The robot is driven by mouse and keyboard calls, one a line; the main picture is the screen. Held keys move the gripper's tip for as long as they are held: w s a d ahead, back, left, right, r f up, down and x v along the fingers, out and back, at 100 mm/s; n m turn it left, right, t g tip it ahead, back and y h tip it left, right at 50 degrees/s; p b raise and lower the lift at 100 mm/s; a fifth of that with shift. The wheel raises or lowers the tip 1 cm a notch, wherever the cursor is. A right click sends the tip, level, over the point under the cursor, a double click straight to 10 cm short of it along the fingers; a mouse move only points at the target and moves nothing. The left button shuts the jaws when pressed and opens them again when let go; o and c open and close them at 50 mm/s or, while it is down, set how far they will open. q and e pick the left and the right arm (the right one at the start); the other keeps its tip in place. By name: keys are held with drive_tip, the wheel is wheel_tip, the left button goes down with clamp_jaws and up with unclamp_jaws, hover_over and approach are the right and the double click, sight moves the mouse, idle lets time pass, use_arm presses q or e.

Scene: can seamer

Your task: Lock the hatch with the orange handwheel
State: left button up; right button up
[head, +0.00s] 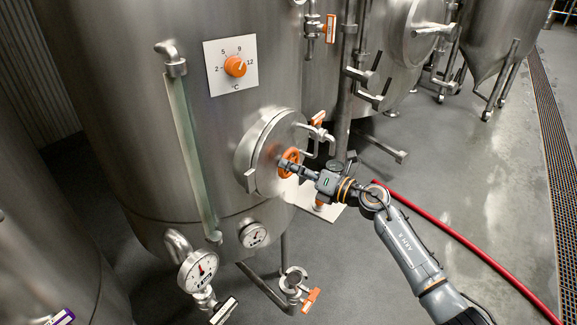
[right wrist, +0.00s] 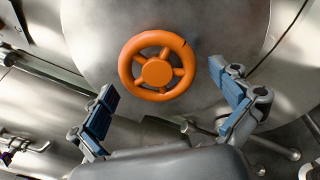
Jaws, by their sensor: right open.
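The orange handwheel (head: 291,154) sits on the face of the round steel hatch (head: 262,150), low on the right side of the big tank. In the right wrist view the handwheel (right wrist: 157,72) shows whole, with a rim, several spokes and a round hub, in front of the hatch plate (right wrist: 95,30). My right gripper (head: 285,163) is at the handwheel in the head view and partly hides it. In the right wrist view its two blue-padded fingers (right wrist: 162,79) are spread wide, below left and right of the wheel, with nothing between them gripped. My left gripper is not in view.
A dial plate with an orange knob (head: 235,66) is above the hatch. A sight tube (head: 190,140) and gauges (head: 198,270) are at left and below. A pipe with an orange-handled valve (head: 317,119) is close by the hatch. A red hose (head: 470,248) crosses the floor.

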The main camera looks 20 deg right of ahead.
drive_tip(key=v, duration=1)
drive_tip(key=shift+s+d, duration=0.25)
drive_tip(key=w+a+n+b, duration=0.2)
drive_tip(key=w+n+b, duration=0.1)
drive_tip(key=n+b, duration=0.1)
drive_tip(key=w+a+n+b, duration=0.2)
drive_tip(key=w+n+b, duration=0.1)
drive_tip(key=n+b, duration=0.1)
drive_tip(key=w+a+n+b, duration=0.3)
drive_tip(key=w+n+b, duration=0.1)
drive_tip(key=n+b, duration=0.1)
drive_tip(key=shift+n, duration=0.3)
